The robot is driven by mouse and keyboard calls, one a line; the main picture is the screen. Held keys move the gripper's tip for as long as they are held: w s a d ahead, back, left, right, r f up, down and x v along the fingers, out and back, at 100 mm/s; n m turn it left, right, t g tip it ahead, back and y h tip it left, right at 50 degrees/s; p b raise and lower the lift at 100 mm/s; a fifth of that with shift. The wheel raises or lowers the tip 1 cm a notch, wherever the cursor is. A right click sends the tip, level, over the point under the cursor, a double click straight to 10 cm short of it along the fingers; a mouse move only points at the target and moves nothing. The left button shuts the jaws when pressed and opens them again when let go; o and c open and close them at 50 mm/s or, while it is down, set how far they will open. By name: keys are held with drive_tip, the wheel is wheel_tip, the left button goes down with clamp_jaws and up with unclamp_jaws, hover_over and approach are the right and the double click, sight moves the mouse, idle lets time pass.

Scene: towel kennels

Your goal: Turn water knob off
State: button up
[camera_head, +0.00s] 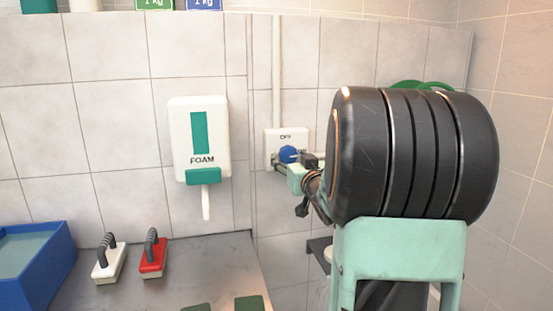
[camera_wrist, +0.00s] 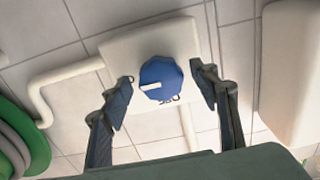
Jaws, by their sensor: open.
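The water knob (camera_wrist: 162,79) is a blue faceted dial with a white pointer mark, on a white wall plate (camera_wrist: 200,112). In the wrist view the pointer aims left, and the plate's lettering is partly covered and upside down. In the head view the knob (camera_head: 288,154) shows on its plate (camera_head: 271,138), labelled "OFF" above it. My gripper (camera_wrist: 162,88) is open, with one finger on each side of the knob and a visible gap to it on both sides.
A white and green foam dispenser (camera_head: 199,130) hangs on the tiled wall left of the knob. A white pipe (camera_head: 276,70) runs up from the plate. A green hose reel (camera_wrist: 18,140) shows at the wrist view's left. Below left, a counter (camera_head: 190,268) holds brushes and a blue tub (camera_head: 38,270).

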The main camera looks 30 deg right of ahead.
drive_tip(key=shift+w, duration=0.3)
drive_tip(key=c, duration=1.1)
drive_tip(key=shift+c, duration=0.2)
